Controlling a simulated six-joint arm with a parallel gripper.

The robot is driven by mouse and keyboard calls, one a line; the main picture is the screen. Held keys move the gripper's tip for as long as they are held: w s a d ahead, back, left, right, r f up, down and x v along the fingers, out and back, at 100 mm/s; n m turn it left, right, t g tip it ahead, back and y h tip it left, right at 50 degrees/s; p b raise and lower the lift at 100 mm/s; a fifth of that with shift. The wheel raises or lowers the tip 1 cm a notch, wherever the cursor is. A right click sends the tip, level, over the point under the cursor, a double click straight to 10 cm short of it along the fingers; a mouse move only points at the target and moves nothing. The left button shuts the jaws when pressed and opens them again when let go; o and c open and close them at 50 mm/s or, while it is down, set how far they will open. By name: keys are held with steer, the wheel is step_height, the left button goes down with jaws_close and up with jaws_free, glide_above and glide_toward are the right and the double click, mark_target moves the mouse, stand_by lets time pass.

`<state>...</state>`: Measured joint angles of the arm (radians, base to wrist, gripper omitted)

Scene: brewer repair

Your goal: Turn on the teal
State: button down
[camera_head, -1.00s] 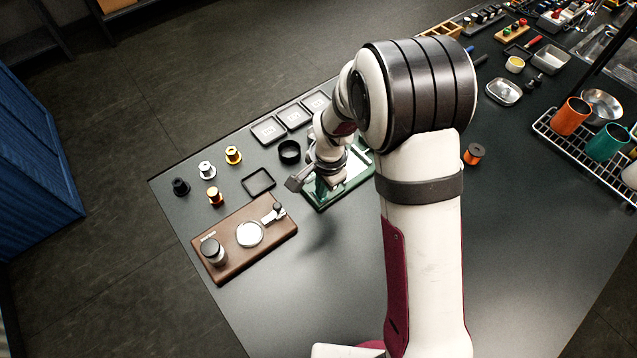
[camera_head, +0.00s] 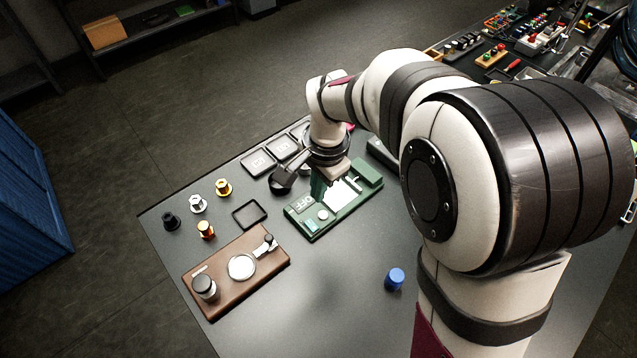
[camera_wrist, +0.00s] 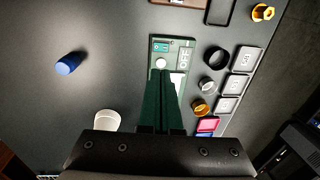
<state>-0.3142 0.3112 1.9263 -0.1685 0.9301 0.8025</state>
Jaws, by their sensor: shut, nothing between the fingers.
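A green device (camera_head: 325,226) lies on the dark table, with a small teal switch (camera_head: 312,226), a round pale knob (camera_head: 323,214) and a panel reading OFF (camera_head: 297,204). In the wrist view the teal switch (camera_wrist: 159,45) is at the device's far end, with the knob (camera_wrist: 161,62) closer to my fingers. My gripper (camera_wrist: 163,72) is shut and empty, with its dark green fingers above the device and pointing toward the knob and switch. In the head view my gripper (camera_head: 322,196) is over the device's middle. I cannot tell whether the tips touch it.
A brown board (camera_head: 224,286) with a round white disc lies left of the device. A black square frame (camera_head: 250,214), gold and silver pieces and labelled dark tiles (camera_head: 258,162) are near the table's edge. A blue cylinder (camera_head: 395,279) stands on open table in front.

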mark_target(308, 221)
steer(key=shift+s+r, duration=0.1)
steer(key=shift+r, duration=0.5)
steer(key=f, duration=0.4)
steer(key=w+a+f, duration=0.1)
steer(key=f, duration=0.4)
steer(key=w+a+f, duration=0.1)
steer(key=f, duration=0.4)
steer(key=shift+w+a, duration=0.1)
steer(key=shift+w, duration=0.05)
steer(key=shift+f, duration=0.15)
steer(key=shift+s+d+r, duration=0.2)
steer(key=shift+s+d, duration=0.3)
steer(key=shift+s, duration=0.05)
